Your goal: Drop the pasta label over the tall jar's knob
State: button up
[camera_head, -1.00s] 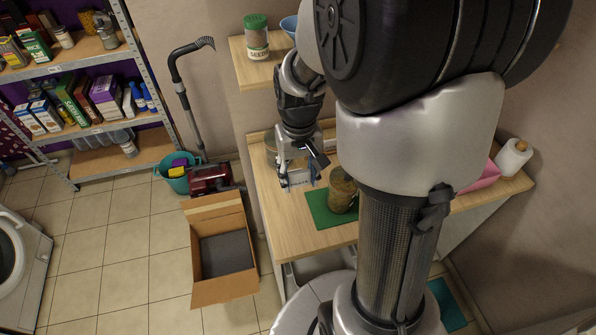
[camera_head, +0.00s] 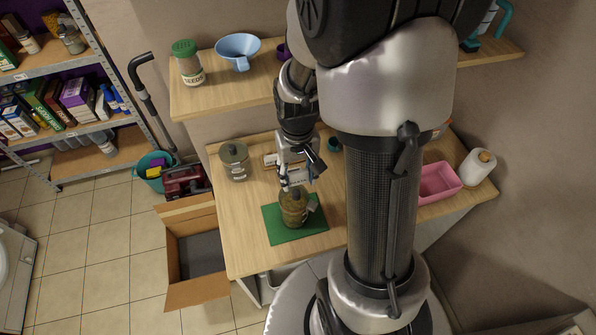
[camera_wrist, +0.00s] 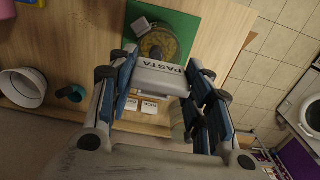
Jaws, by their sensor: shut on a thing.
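My gripper (camera_wrist: 160,92) is shut on the pasta label (camera_wrist: 160,78), a pale plate with "PASTA" in dark letters, seen in the wrist view. A brown-green filled jar (camera_head: 293,208) stands upright on a green mat (camera_head: 283,236); its round top (camera_wrist: 158,42) lies just beyond the label in the wrist view. A small grey tag (camera_wrist: 141,26) is at that jar's edge. In the head view my gripper (camera_head: 294,184) is directly above or just behind this jar. The label partly hides the jar top, and I cannot tell whether they touch.
A second jar with a grey lid (camera_head: 234,152) stands at the counter's back left. White cards (camera_wrist: 150,106) lie behind the gripper. A shelf above holds a seeds jar (camera_head: 188,64) and blue funnel (camera_head: 238,50).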

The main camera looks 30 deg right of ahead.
jog(key=shift+d+f, duration=0.1)
jog(key=shift+f, duration=0.15)
notch_tip(320, 180, down, 6)
jog(key=b, duration=0.6)
jog(key=shift+f, duration=0.25)
jog(key=shift+f+b, duration=1.7)
jog(key=shift+f, duration=0.4)
dwell(0.7)
jog(key=o, duration=1.2)
jog(key=shift+r, duration=0.1)
jog(key=shift+c, duration=0.2)
notch_tip(320, 180, up, 12)
